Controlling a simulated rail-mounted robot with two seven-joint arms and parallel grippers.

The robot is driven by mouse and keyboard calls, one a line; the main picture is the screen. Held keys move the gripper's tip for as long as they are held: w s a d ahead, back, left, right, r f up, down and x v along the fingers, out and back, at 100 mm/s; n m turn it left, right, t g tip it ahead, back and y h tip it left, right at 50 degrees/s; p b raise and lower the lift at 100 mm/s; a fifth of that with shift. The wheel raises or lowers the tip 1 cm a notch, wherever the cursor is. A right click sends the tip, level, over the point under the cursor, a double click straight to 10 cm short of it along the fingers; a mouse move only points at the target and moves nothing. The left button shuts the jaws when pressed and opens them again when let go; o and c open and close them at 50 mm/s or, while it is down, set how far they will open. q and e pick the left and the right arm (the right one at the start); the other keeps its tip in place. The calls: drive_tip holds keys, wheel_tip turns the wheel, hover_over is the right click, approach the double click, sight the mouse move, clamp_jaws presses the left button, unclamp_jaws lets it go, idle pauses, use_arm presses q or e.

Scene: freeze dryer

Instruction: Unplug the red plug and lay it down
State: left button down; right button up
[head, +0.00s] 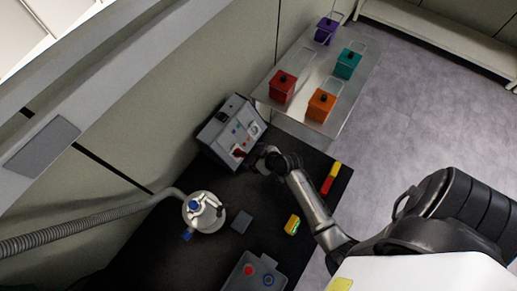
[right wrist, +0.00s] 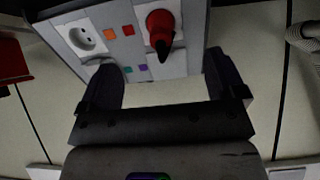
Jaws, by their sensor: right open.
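The red plug (right wrist: 160,27) sits in the face of a grey panel box (right wrist: 190,25) in the right wrist view, with a black end pointing toward me. In the head view the red plug (head: 238,152) shows small on the box's (head: 214,128) lower front. My right gripper (right wrist: 163,68) is open and empty, its fingers spread to either side below the plug, not closed on it. In the head view my right gripper (head: 266,160) is just right of the box. My left gripper is not in view.
An empty white socket (right wrist: 87,38) is left of the plug. On the black bench (head: 185,262) are a white-topped vessel (head: 204,212) with a hose, a dark block (head: 241,222), a yellow-green item (head: 292,225) and a red-yellow bar (head: 331,178). A metal table (head: 300,68) holds several coloured containers.

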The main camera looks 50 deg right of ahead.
sight(244, 154)
drive_tip(key=b+x, duration=0.2)
drive_tip(key=x, duration=0.1)
drive_tip(key=shift+w+f, duration=0.1)
drive_tip(key=shift+f, duration=0.15)
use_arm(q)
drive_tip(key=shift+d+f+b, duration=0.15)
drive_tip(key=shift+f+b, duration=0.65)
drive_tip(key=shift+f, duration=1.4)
use_arm(e)
drive_tip(key=shift+x, duration=1.8)
drive_tip(key=shift+w+r, duration=0.1)
drive_tip(key=shift+c, duration=0.3)
